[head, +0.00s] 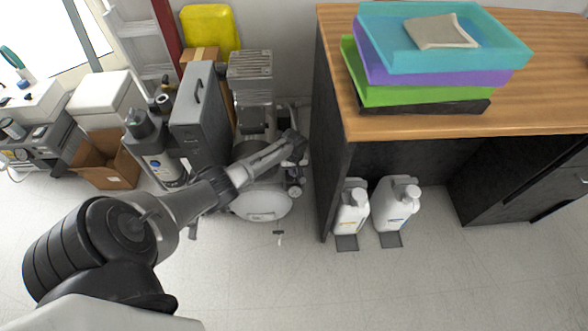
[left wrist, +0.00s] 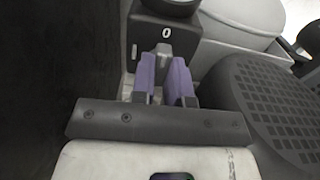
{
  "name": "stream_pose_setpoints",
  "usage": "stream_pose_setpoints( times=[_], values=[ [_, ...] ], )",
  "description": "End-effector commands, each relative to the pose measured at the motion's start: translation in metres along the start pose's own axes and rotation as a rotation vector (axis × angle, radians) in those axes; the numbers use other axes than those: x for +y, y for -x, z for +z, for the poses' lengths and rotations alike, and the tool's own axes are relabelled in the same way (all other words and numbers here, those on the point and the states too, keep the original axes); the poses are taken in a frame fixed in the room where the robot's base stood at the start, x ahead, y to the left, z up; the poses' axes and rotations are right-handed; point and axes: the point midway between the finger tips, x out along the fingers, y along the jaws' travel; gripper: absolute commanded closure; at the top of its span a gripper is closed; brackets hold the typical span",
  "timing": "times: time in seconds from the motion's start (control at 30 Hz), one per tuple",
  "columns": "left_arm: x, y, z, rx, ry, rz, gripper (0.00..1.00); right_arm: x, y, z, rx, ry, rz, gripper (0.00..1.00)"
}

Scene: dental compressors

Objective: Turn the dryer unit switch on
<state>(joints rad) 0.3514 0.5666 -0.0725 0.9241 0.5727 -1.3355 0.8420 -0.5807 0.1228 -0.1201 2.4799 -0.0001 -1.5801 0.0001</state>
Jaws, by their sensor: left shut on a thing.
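My left arm reaches across to the compressor assembly (head: 262,205) beside the desk, and my left gripper (head: 298,146) is at its right upper side. In the left wrist view, the purple fingers of the left gripper (left wrist: 165,78) are shut on the grey switch lever (left wrist: 164,50). The lever sticks out of a dark grey switch box (left wrist: 150,30) marked with a white "0". A round black knob (left wrist: 172,5) sits at the top of that box. The switch is too small and covered to make out in the head view. My right gripper is not in view.
The wooden desk (head: 400,125) with stacked trays (head: 450,50) stands close on the right, its dark side panel near my gripper. A ribbed black round part (left wrist: 270,100) lies right of the fingers. Two white jugs (head: 352,212) stand under the desk. The front floor is clear.

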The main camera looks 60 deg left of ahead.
Motion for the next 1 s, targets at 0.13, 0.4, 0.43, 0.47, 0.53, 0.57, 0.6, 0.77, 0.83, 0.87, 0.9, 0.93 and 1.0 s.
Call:
stream_pose_setpoints(
  times=[0.13,0.4,0.43,0.47,0.53,0.57,0.6,0.77,0.83,0.87,0.9,0.93,1.0],
  values=[
    [0.000,0.003,0.002,-0.005,0.067,-0.001,1.00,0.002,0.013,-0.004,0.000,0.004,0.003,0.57],
    [0.001,0.004,0.002,-0.006,0.294,-0.002,1.00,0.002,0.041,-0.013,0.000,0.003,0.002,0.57],
    [0.001,0.004,0.002,-0.006,0.322,-0.001,1.00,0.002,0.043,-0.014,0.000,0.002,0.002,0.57],
    [0.001,0.004,0.002,-0.006,0.351,-0.001,1.00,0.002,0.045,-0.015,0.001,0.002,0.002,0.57],
    [0.001,0.004,0.002,-0.006,0.417,-0.001,1.00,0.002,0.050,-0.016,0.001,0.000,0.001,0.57],
    [0.001,0.003,0.002,-0.005,0.446,-0.001,1.00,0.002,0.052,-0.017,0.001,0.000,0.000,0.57],
    [0.001,0.003,0.002,-0.005,0.484,-0.002,1.00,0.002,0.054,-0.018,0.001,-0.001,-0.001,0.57],
    [0.001,0.002,0.002,-0.005,0.637,-0.001,1.00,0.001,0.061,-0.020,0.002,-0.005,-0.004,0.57],
    [0.001,0.002,0.002,-0.004,0.702,-0.001,1.00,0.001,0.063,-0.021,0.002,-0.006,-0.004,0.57],
    [0.001,0.001,0.002,-0.005,0.731,-0.001,1.00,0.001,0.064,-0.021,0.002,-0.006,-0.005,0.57],
    [0.001,0.001,0.002,-0.004,0.769,-0.001,1.00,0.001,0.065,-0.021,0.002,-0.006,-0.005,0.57],
    [0.001,0.001,0.002,-0.004,0.798,-0.001,1.00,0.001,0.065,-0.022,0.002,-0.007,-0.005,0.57],
    [0.001,0.001,0.001,-0.004,0.864,-0.001,1.00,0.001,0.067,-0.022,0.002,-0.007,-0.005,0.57]
  ],
)
